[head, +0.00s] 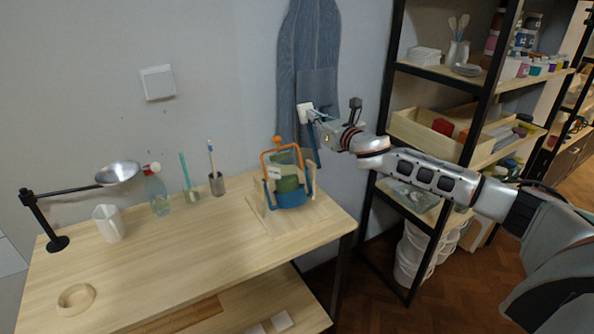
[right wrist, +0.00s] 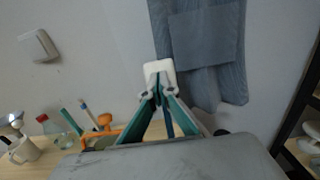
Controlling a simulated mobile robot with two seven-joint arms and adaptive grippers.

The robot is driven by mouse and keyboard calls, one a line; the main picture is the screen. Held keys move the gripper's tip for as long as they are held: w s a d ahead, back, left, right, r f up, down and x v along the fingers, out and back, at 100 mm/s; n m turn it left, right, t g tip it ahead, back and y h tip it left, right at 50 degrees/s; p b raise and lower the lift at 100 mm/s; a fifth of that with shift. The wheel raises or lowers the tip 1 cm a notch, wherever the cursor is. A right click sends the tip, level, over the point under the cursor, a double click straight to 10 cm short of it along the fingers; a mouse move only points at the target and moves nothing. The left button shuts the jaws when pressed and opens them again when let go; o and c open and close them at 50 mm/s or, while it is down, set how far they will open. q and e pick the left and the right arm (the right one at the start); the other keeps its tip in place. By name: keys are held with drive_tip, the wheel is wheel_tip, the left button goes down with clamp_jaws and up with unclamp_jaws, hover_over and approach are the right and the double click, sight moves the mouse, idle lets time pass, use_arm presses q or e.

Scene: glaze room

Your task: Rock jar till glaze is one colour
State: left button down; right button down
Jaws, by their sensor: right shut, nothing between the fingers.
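The green jar (head: 287,184) stands at the table's right end in a blue-and-wood holder (head: 292,200). An orange handle (head: 281,152) arches over it, and a pale label shows at its left. I cannot tell the glaze's colour from the jar's. My right gripper (head: 311,114) is shut and empty, above and to the right of the jar, in front of the apron and apart from the handle. In the right wrist view its teal fingers (right wrist: 160,90) meet at a white block-like shape; the orange handle (right wrist: 104,121) shows low at left. My left gripper is not in view.
A grey-blue apron (head: 305,45) hangs behind. Black-framed shelves (head: 437,140) stand at right. The table's front middle is clear.

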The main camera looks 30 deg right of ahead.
drive_tip(key=shift+w+f, duration=0.45)
drive_tip(key=shift+w, duration=0.4)
drive_tip(key=s+r, duration=0.2)
drive_tip(key=s, duration=0.7)
drive_tip(key=shift+s+d, duration=0.15)
drive_tip(key=shift+d, duration=0.15)
drive_tip(key=shift+r, duration=0.1)
drive_tip(key=shift+s+d+b, duration=0.15)
drive_tip(key=shift+s+b, duration=0.25)
drive_tip(key=shift+s, duration=1.95)
